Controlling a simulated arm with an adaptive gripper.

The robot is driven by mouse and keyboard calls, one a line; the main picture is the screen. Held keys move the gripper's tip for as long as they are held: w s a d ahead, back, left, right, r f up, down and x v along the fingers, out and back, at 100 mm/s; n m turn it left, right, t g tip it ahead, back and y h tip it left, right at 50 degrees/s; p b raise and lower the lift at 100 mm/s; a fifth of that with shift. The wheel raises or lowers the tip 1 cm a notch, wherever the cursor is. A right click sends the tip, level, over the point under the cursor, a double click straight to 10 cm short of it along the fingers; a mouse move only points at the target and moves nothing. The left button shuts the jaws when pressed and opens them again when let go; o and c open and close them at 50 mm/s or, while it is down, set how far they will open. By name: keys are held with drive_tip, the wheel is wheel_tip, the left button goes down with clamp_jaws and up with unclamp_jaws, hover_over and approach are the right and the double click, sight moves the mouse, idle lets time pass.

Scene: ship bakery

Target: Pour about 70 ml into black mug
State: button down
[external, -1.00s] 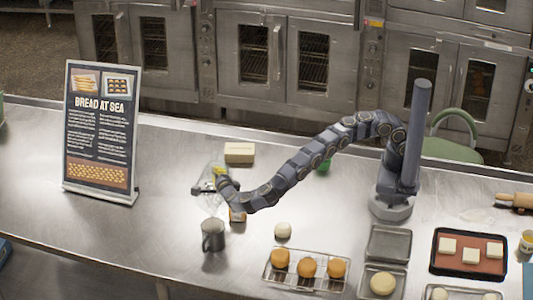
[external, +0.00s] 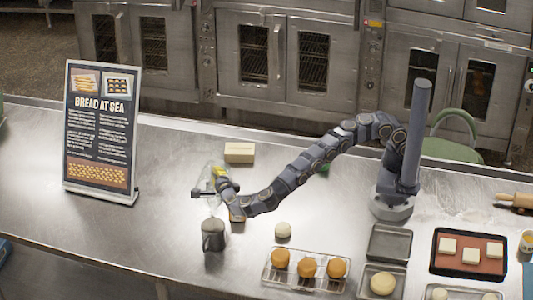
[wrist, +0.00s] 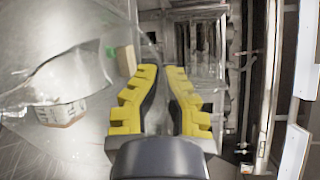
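The black mug (external: 213,236) stands upright on the steel counter, its handle toward the left. A clear, see-through vessel (external: 211,178) is held above the mug and looks tilted. Its clear walls also fill much of the wrist view (wrist: 85,75). My gripper (external: 218,184) is above the mug. In the wrist view, its two yellow-padded fingers (wrist: 160,100) are close together on the clear vessel. The exact grip point is hard to see. I cannot tell the liquid level in the vessel or in the mug, and no stream is clearly visible.
A small box (external: 237,215) is partly hidden behind my gripper. A pale block (external: 239,152) lies behind it. A pale ball (external: 283,230) and a rack of buns (external: 307,283) are to the right. The sign (external: 100,132) stands left. The counter left of the mug is clear.

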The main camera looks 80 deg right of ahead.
sight(214, 166)
drive_tip(key=d, duration=0.1)
drive_tip(key=w+d+y, duration=0.1)
drive_tip(key=d+f+y, duration=0.1)
drive_tip(key=shift+w+d+f+m+g, duration=0.1)
drive_tip(key=shift+w+d+m+g, duration=0.1)
drive_tip(key=shift+d+m+g, duration=0.1)
drive_tip(key=shift+f+y, duration=0.4)
drive_tip(key=shift+f, duration=0.1)
drive_tip(key=shift+d, duration=0.2)
drive_tip(key=shift+w+d+r+g+y, duration=0.2)
drive_tip(key=shift+d+r+g+y, duration=0.3)
drive_tip(key=shift+y, duration=0.4)
idle(0.8)
